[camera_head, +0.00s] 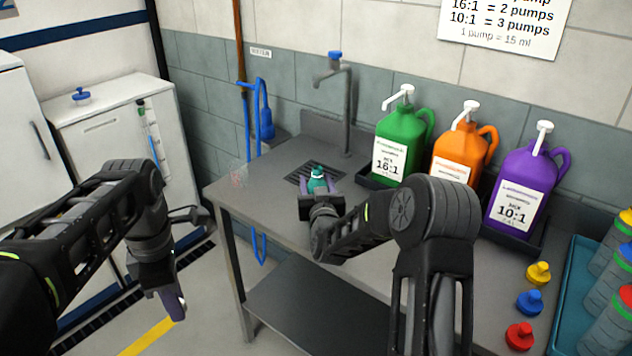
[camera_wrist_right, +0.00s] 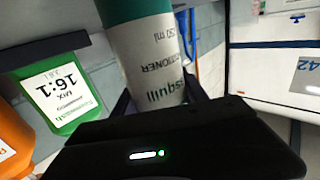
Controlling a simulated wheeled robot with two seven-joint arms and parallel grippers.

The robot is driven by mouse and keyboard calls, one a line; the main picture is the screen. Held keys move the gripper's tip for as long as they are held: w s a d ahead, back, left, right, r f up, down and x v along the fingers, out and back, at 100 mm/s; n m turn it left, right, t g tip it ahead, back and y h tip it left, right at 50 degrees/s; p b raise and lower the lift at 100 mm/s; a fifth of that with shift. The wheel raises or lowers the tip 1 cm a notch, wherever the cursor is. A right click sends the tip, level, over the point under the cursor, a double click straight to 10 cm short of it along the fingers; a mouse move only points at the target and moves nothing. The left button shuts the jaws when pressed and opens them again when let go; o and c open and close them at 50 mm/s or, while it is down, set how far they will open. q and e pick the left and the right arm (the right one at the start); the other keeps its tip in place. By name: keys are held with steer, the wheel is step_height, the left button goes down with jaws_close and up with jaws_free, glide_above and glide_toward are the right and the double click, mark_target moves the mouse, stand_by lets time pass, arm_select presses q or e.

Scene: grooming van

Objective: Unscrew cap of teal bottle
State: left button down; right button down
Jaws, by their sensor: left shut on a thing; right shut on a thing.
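The teal bottle (camera_head: 317,184) stands over the dark drain grate of the grey counter. A small teal-and-white top shows above it; whether this is a cap or a bare neck is too small to tell. My right gripper (camera_head: 319,189) is shut around the bottle, with a finger on each side. In the right wrist view the bottle's white label (camera_wrist_right: 150,62) and teal body show large and close; its top is hidden. My left gripper (camera_head: 176,306) hangs low at the left, away from the bottle and beside the counter. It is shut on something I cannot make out.
A tap (camera_head: 346,105) rises behind the bottle. Green (camera_head: 402,145), orange (camera_head: 462,150) and purple (camera_head: 520,185) pump jugs stand along the wall. Small yellow, blue and red caps (camera_head: 519,336) lie at the right near a teal tray (camera_head: 572,285). Open floor lies left of the counter.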

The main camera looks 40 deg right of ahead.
steer(key=shift+r, duration=0.1)
arm_select(q)
steer(key=shift+f+b, duration=0.3)
steer(key=shift+b, duration=0.05)
arm_select(e)
steer(key=shift+f, duration=0.25)
arm_select(q)
steer(key=shift+r, duration=0.15)
arm_select(e)
steer(key=c, duration=0.6)
jaws_free()
arm_select(q)
steer(key=shift+r+p, duration=0.2)
steer(key=shift+p, duration=0.15)
arm_select(e)
steer(key=shift+s+r, duration=0.1)
steer(key=shift+r, duration=0.1)
arm_select(q)
step_height(320, 180, down, 3)
steer(key=b, duration=0.2)
steer(key=shift+r+b, duration=0.15)
steer(key=shift+b, duration=0.2)
arm_select(e)
steer(key=v, duration=1.2)
steer(key=shift+a, duration=0.1)
